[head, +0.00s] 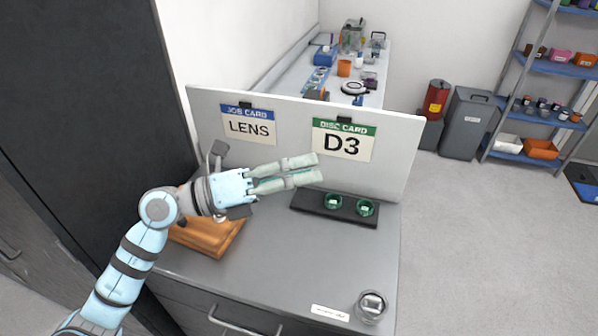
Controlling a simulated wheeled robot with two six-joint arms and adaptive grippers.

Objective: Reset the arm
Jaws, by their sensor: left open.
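My left arm comes in from the lower left, light blue with dark bands. My left gripper (318,168) is open and empty, its two pale green fingers pointing right above the grey cabinet top (290,262). It is in front of the white board (399,150). The board carries a blue-headed card reading LENS (248,125) and a green-headed card reading D3 (343,142). A black holder (308,207) with two green-rimmed discs (332,202) lies below and right of the fingers. My right gripper is not in view.
A wooden block (215,239) sits under my left wrist, partly hidden. A round glass-like piece (371,306) and a white label (330,312) are at the front right of the cabinet top. A dark tall cabinet (85,90) stands left. The middle front of the top is clear.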

